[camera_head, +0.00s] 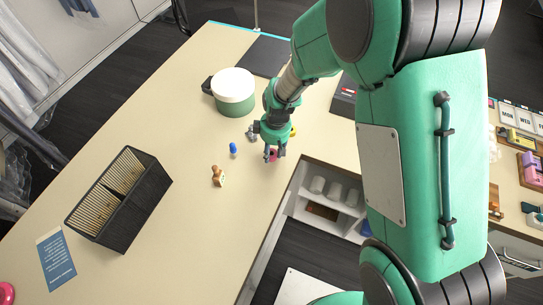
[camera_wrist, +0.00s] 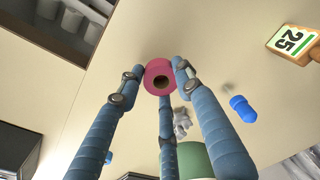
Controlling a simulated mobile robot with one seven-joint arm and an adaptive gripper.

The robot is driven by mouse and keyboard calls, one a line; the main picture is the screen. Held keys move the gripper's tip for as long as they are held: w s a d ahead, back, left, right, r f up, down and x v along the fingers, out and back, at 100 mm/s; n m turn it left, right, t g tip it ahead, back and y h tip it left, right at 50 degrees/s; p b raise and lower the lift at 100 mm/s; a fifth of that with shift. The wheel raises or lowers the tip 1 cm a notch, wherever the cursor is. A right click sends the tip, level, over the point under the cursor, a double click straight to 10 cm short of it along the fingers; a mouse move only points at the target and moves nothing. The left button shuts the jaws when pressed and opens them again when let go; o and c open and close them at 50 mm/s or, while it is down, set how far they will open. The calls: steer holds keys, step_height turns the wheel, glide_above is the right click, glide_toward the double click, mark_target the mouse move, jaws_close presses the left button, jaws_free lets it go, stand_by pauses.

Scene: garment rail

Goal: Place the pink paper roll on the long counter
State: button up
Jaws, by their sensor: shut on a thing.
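The pink paper roll (camera_wrist: 157,66) is between the blue fingers of my gripper (camera_wrist: 160,80) in the wrist view, its hollow end facing the camera. My gripper (camera_head: 273,151) is shut on it. In the head view the roll (camera_head: 272,155) is a small pink patch, mostly hidden by the fingers. Gripper and roll are at the long counter (camera_head: 180,140), near its right edge. I cannot tell whether the roll touches the counter top.
A blue capsule-like item (camera_head: 233,148), a brown stamp (camera_head: 218,176) and a grey item (camera_head: 252,133) stand close by. A green tub with white lid (camera_head: 233,92) is behind them. A black divided box (camera_head: 118,198) stands at left. Counter between box and stamp is clear.

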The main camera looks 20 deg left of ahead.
mark_target(272, 153)
steer(key=shift+w+a, duration=0.15)
steer(key=shift+w, duration=0.05)
steer(key=shift+f, duration=1.75)
steer(key=shift+f, duration=0.15)
steer(key=o, duration=1)
steer(key=shift+r, duration=0.25)
steer(key=shift+s+d+r, duration=0.1)
steer(key=shift+d+r, duration=0.05)
steer(key=shift+r, duration=1.8)
steer(key=shift+w+d+r, duration=0.1)
steer(key=shift+d+r, duration=0.1)
steer(key=shift+r, duration=1.8)
steer(key=shift+s+d+r, duration=0.1)
steer(key=shift+d+r, duration=0.05)
steer(key=shift+r, duration=1.8)
